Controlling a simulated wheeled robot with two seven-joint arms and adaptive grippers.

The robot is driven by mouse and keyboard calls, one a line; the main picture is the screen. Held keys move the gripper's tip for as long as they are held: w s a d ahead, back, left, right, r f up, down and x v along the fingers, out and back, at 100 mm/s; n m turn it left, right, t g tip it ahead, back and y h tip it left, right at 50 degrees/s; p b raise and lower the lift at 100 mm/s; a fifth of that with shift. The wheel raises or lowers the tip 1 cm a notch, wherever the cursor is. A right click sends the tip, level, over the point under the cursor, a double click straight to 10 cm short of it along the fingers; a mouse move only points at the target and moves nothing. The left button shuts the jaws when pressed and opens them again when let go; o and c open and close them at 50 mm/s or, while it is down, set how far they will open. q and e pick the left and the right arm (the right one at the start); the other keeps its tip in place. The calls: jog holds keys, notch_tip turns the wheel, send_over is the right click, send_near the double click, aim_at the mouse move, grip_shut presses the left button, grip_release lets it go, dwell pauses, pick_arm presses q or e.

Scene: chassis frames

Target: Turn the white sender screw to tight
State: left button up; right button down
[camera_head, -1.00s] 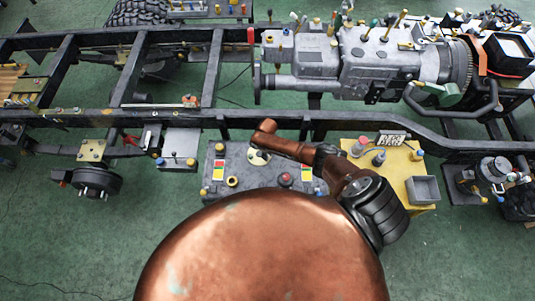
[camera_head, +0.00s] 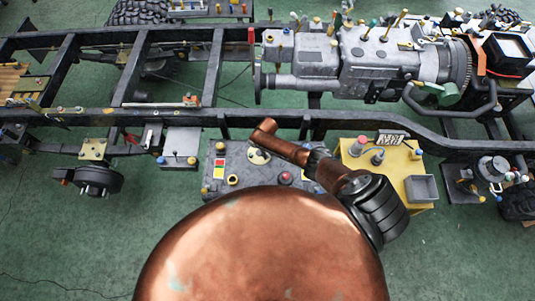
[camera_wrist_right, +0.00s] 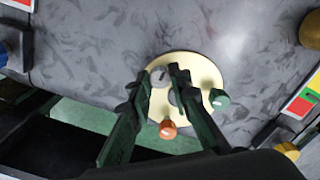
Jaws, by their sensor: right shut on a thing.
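The white sender screw (camera_wrist_right: 160,75) is a small pale grey-white knob on a round cream plate (camera_wrist_right: 200,73) in the right wrist view. My right gripper (camera_wrist_right: 160,81) has its dark fingers on either side of the screw and is shut on it. An orange knob (camera_wrist_right: 168,129) and a green knob (camera_wrist_right: 218,99) stand on the same plate. The plate also shows in the head view (camera_head: 258,156), beside my copper arm; the screw is too small to make out there. My left gripper is out of view.
The plate sits on a grey panel (camera_head: 215,178) with a red-yellow-green label (camera_head: 219,169) and a red knob (camera_head: 285,177). A yellow box (camera_head: 405,180) stands to its right. The dark chassis rail (camera_head: 350,122) runs behind. Green floor is clear at front left.

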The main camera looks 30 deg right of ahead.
jog(key=c, duration=1.8)
grip_release()
jog(key=shift+o, duration=0.2)
notch_tip(320, 180, up, 12)
